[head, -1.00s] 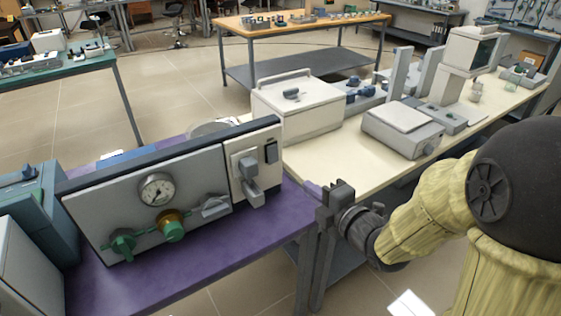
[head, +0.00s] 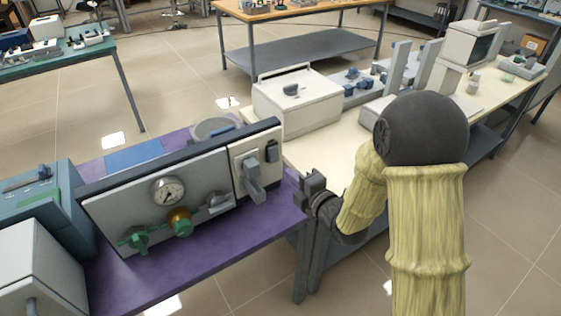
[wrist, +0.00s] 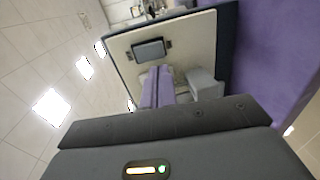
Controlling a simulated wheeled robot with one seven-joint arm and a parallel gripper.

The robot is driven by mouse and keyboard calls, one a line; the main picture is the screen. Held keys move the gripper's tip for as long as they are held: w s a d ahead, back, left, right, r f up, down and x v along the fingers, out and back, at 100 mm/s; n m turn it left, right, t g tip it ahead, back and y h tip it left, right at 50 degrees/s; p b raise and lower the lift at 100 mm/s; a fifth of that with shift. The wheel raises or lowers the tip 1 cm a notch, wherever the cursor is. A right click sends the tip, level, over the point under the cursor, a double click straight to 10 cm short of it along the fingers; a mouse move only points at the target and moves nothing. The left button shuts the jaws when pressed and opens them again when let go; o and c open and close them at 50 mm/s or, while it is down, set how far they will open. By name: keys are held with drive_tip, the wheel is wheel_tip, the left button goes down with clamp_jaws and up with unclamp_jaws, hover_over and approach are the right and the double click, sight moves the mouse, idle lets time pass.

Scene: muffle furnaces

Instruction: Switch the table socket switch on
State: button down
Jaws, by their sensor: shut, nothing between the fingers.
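The table socket (head: 256,165) is a pale plate at the right end of a grey panel. A dark switch (head: 272,151) sits at its upper right, with a grey plug-like block (head: 250,177) below and to its left. The wrist view shows the pale plate with the dark switch (wrist: 151,49) near its middle and a grey block (wrist: 206,84) to the lower right. My gripper (head: 305,187) is shut and empty, right of the socket and apart from it in the head view. Whether the switch is on or off cannot be told.
The panel carries a gauge (head: 168,191) and green and brass valves (head: 180,221). It stands on a purple table (head: 205,262). A white furnace box (head: 297,103) stands behind on a cream bench. Teal and white boxes (head: 30,205) are at the left.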

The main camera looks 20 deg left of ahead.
drive_tip(key=p+x, duration=0.1)
drive_tip(key=x, duration=0.5)
drive_tip(key=shift+w+a, duration=0.1)
drive_tip(key=shift+w, duration=0.05)
drive_tip(key=shift+f, duration=0.15)
drive_tip(key=shift+w+a+b, duration=0.1)
drive_tip(key=shift+a+b, duration=0.05)
drive_tip(key=shift+b, duration=0.65)
drive_tip(key=b, duration=0.5)
approach(275, 161)
drive_tip(key=s+d+f, duration=0.2)
drive_tip(key=s+d, duration=0.2)
drive_tip(key=d, duration=0.1)
drive_tip(key=shift+f, duration=0.4)
